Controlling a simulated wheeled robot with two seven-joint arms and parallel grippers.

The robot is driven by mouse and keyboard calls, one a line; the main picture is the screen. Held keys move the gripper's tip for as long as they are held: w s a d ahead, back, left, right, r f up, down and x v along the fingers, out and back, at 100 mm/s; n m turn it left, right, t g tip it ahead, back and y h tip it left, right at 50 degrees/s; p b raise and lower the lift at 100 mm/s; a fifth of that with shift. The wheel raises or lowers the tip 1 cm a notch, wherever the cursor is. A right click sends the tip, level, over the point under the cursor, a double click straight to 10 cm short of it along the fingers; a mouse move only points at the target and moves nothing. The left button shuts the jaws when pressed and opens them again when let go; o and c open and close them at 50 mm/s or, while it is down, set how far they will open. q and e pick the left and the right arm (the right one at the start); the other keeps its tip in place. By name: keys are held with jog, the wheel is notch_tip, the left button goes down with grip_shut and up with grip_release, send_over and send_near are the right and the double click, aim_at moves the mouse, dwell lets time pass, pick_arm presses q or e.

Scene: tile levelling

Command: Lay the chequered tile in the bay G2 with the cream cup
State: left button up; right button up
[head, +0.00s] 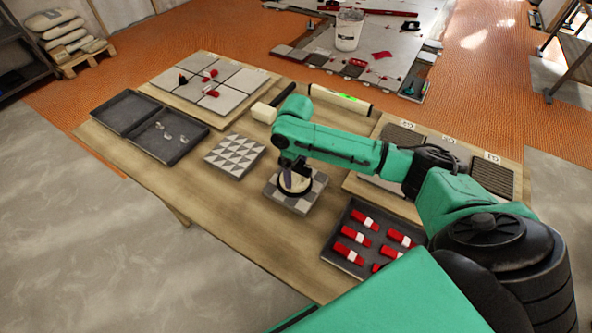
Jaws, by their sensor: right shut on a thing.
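The chequered tile (312,193), grey and pale squares, is at the middle of the table. The cream cup (296,184) is on its upper face, partly hidden by my right gripper (291,170). My right gripper is shut on the cup from above. I cannot tell whether the tile rests on the table or is slightly above it. The bay board (354,184) is to the right, with labelled bays along its far edge, partly hidden by my right arm. The labels are too small to read surely, so I cannot pick out G2. My left gripper is not in view.
A triangle-patterned tile (234,155) lies left of the chequered one. A dark tray (327,248) of red-and-white pieces is at front right. Two dark trays (122,112) (190,150) and a board of grey tiles (232,79) are at left. A level (341,99) and mallet (263,112) lie behind.

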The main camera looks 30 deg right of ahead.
jog(key=o, duration=1)
notch_tip(320, 180, up, 14)
jog(key=shift+r+b, duration=0.25)
jog(key=shift+b, duration=0.2)
